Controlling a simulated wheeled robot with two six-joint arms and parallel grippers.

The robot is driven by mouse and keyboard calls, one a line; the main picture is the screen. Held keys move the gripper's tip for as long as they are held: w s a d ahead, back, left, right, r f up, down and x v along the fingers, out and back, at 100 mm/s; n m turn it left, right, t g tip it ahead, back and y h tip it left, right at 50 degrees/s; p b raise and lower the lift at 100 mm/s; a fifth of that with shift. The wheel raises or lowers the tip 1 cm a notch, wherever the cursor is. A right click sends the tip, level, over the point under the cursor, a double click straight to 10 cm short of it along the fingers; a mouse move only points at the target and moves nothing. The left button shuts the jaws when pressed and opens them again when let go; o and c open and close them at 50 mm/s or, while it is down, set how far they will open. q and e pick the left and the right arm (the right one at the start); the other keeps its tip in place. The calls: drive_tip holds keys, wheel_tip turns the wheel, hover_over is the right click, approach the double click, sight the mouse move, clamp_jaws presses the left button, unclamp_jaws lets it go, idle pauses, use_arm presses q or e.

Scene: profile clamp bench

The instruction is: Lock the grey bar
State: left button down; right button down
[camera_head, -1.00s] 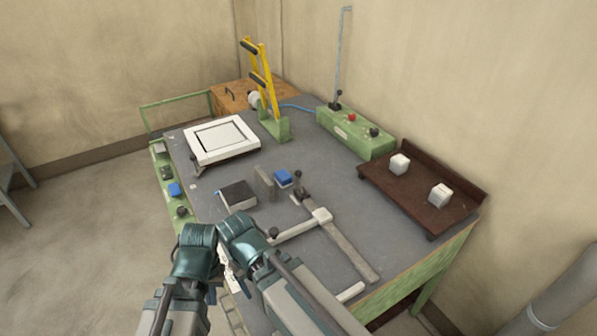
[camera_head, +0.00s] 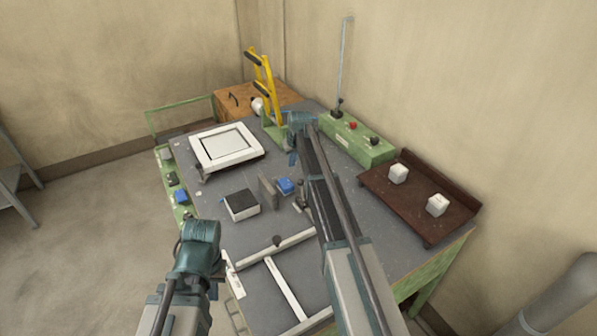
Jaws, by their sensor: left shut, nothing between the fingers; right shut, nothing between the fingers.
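The grey bar is mostly hidden behind my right arm in the head view. A small dark clamp fitting (camera_head: 302,198) shows beside the arm where the bar's far end lies. A cream cross rail (camera_head: 245,257) with a dark knob (camera_head: 277,240) runs up to the arm. My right gripper (camera_head: 292,158) is shut and empty, out over the far part of the bench, near the green foot of the yellow lever frame (camera_head: 263,75). My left gripper (camera_head: 200,250) is shut and empty at the near left bench edge; its fingertips are not clear.
On the bench are a blue block (camera_head: 285,186), a grey upright plate (camera_head: 267,190), a black-topped block (camera_head: 241,204) and a white framed panel (camera_head: 245,160). A green control box (camera_head: 365,146) and a brown tray (camera_head: 415,218) with two white cubes stand right.

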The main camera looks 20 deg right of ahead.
drive_tip(key=w+d, duration=0.2)
drive_tip(key=d, duration=0.1)
drive_tip(key=shift+w+r, duration=0.15)
drive_tip(key=shift+r, duration=0.2)
drive_tip(key=shift+f, duration=0.15)
drive_tip(key=b+x, duration=1)
drive_tip(key=s, duration=0.3)
drive_tip(key=shift+s+d+p, duration=0.15)
drive_tip(key=shift+s+p, duration=0.2)
drive_tip(key=shift+p, duration=0.05)
drive_tip(key=shift+s, duration=0.1)
drive_tip(key=shift+s+r+t, duration=0.25)
drive_tip(key=shift+s+t, duration=0.15)
drive_tip(key=shift+t, duration=0.2)
